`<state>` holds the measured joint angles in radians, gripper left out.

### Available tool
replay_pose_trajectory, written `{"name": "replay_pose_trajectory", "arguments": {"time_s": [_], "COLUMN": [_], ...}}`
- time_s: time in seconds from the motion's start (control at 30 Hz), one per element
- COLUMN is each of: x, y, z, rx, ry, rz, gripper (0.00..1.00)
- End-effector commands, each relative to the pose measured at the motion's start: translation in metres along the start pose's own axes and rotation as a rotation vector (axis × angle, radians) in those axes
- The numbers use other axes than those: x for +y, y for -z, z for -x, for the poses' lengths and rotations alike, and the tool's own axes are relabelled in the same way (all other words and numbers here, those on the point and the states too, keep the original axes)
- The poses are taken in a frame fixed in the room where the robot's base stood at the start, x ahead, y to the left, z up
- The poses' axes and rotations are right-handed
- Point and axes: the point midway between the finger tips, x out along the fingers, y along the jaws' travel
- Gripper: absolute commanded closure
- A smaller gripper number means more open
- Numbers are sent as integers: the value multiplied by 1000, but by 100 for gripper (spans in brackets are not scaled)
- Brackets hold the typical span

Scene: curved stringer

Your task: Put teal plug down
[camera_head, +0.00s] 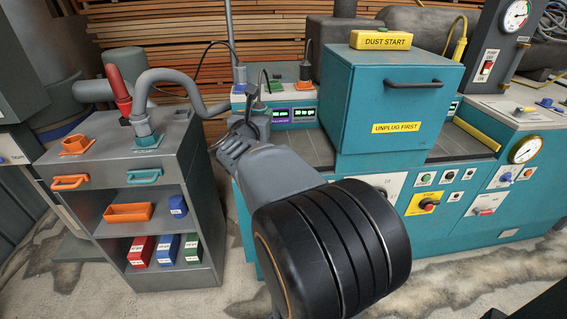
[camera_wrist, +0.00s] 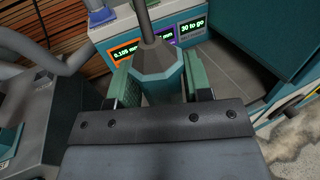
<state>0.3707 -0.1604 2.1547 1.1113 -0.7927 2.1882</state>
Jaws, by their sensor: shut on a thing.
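The teal plug (camera_wrist: 158,70) is between the two green-padded fingers of my gripper (camera_wrist: 158,82) in the wrist view. A grey cable rises from its narrow top. Its lower end is hidden behind the gripper body. In the head view my gripper (camera_head: 240,132) is in front of the teal machine's left end, right of the grey cabinet. The plug is small there and mostly covered by my wrist, so its height over any surface cannot be told.
The grey cabinet (camera_head: 190,150) carries an empty orange socket (camera_head: 76,145) and a teal socket (camera_head: 148,142) with a grey hose on it. The teal machine (camera_head: 390,95) has lit displays (camera_head: 304,115) near my gripper. An orange plug (camera_head: 306,72) stands on its top.

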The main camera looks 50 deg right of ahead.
Motion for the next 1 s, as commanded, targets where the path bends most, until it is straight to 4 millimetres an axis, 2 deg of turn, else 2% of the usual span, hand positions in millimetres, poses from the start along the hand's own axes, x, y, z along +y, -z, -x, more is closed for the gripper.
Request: {"name": "replay_pose_trajectory", "arguments": {"time_s": [0.1,0.23,0.57,0.6,0.8,1.0], "x": [-14,-21,-29,-28,-30,-31], "y": [0,4,39,50,75,84], "z": [-3,-18,-98,-103,-125,-134], "rx": [-2,0,3,5,1,-1], "ry": [20,29,29,28,27,27], "rz": [-2,2,4,4,2,1], "gripper": [81,81,81,81,81,81]}}
